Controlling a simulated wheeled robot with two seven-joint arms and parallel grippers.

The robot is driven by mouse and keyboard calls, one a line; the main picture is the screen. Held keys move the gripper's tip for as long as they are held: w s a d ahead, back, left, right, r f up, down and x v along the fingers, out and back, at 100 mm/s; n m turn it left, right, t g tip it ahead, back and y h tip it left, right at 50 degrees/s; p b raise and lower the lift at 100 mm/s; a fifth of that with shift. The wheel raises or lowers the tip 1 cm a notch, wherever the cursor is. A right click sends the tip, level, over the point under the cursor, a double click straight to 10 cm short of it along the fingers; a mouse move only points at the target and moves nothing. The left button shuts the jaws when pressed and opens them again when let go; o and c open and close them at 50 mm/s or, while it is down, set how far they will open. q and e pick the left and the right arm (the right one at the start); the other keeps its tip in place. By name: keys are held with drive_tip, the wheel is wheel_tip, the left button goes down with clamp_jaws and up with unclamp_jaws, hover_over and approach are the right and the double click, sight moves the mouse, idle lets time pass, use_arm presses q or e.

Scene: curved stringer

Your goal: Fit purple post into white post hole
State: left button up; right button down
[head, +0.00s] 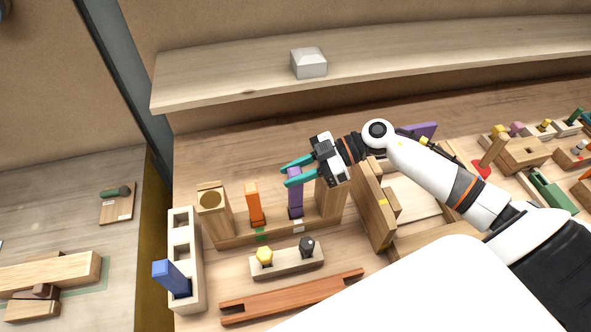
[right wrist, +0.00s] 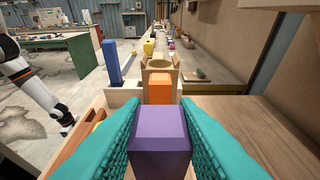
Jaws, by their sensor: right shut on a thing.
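The purple post (head: 295,199) stands upright over the wooden holder (head: 275,229), near its white tag (head: 298,228). My right gripper (head: 285,176) is shut on the post's upper end. In the right wrist view the purple post (right wrist: 160,140) lies between the two teal fingers. The post's foot is at the holder, but I cannot tell how deep it sits, and the hole is hidden. An orange post (head: 254,203) stands to the left, near a green tag (head: 262,236). My left gripper does not show.
A pale block with square holes (head: 183,220) holds a leaning blue post (head: 171,277) at the left. A small block (head: 286,263) with yellow and black knobs and a reddish bar (head: 290,297) lie in front. Wooden panels (head: 372,205) stand close on the right.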

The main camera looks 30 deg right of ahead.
drive_tip(key=shift+f+b, duration=0.3)
drive_tip(key=shift+f, duration=0.6)
drive_tip(key=c, duration=1.1)
unclamp_jaws()
drive_tip(key=shift+o, duration=0.2)
drive_tip(key=shift+f, duration=0.1)
drive_tip(key=b+v, duration=0.4)
drive_tip(key=v, duration=0.7)
drive_tip(key=shift+s+d+r, duration=0.1)
drive_tip(key=shift+d+r, duration=0.25)
drive_tip(key=shift+d, duration=0.1)
